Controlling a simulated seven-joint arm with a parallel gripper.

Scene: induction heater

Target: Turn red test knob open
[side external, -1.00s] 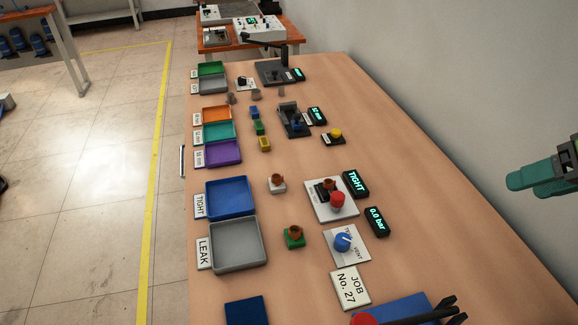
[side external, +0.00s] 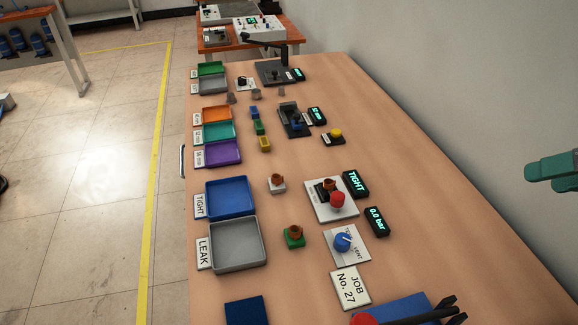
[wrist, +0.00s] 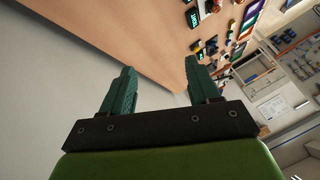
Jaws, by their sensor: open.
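The red knob (side external: 337,199) sits on a white plate (side external: 322,212) right of the middle of the bench, beside a dark fixture holding a brown-topped part (side external: 328,184). A display (side external: 356,184) reading TIGHT stands next to the plate. Another display (side external: 376,221) reads 0.0 bar. My gripper (side external: 552,170) shows only partly at the right edge of the side view, well apart from the knob and near the wall. In the wrist view my gripper (wrist: 160,72) is open, with nothing between its green fingers. I cannot tell the knob apart in that view.
A blue knob (side external: 342,242) on a vent plate is nearer the camera. Blue (side external: 206,206) and grey (side external: 212,262) trays lie left, labelled TIGHT and LEAK. Brown-topped parts (side external: 277,182) (side external: 294,234) stand between. Bare bench (side external: 440,240) lies right of the displays.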

